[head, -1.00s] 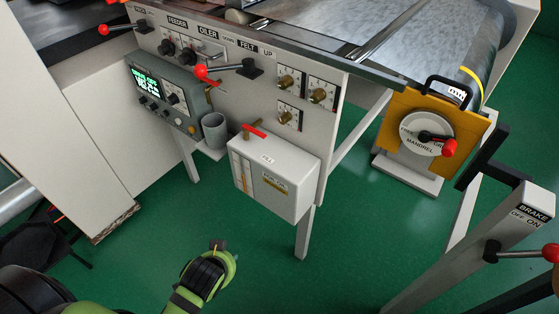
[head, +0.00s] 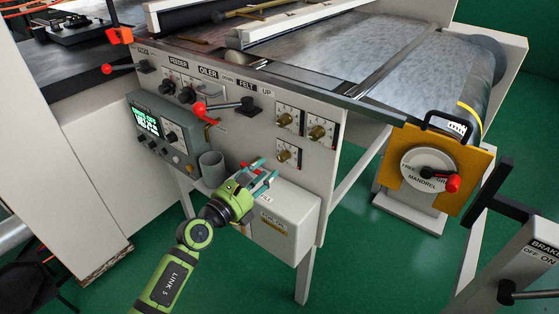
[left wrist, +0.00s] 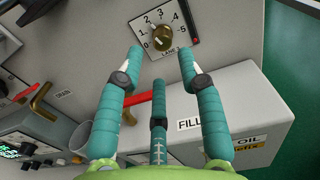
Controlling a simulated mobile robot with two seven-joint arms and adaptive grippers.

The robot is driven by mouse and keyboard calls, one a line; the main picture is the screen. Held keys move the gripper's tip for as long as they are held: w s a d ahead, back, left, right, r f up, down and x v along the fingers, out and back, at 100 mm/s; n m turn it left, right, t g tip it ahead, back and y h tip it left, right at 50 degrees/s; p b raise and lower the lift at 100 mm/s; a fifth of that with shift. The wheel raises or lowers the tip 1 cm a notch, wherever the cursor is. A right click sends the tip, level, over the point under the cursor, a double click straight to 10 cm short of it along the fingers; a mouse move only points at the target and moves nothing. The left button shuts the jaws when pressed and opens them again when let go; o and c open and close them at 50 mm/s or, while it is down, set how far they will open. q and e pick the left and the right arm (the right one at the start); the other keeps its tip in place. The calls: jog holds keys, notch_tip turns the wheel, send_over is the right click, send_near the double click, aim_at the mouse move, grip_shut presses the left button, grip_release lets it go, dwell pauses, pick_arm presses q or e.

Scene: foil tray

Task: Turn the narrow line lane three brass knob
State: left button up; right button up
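The lane 3 knob (head: 283,156) is a small brass knob on a white numbered dial, the lowest of three such dials on the grey panel. In the left wrist view the brass knob (left wrist: 163,39) shows above a label that seems to read LANE 3. My left gripper (head: 267,171) is just in front of and below this dial. In the left wrist view its teal fingers (left wrist: 162,62) are spread, with the knob between and beyond the two upper tips, apart from them. Nothing is held. My right gripper is not in view.
A grey cup (head: 212,168) and a control box (head: 165,133) are to the left. Two more brass knobs (head: 285,120) (head: 317,133) sit above. A yellow mandrel plate (head: 432,168) stands right.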

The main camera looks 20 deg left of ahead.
aim_at(280, 160)
pick_arm(q)
jog(key=shift+w+f+m, duration=0.2)
jog(key=shift+w+m, duration=0.05)
jog(key=shift+m, duration=0.05)
jog(key=x, duration=0.6)
jog(key=shift+w+d+f+b, duration=0.15)
jog(key=shift+w+d+b, duration=0.1)
jog(key=shift+w+b, duration=0.05)
grip_shut()
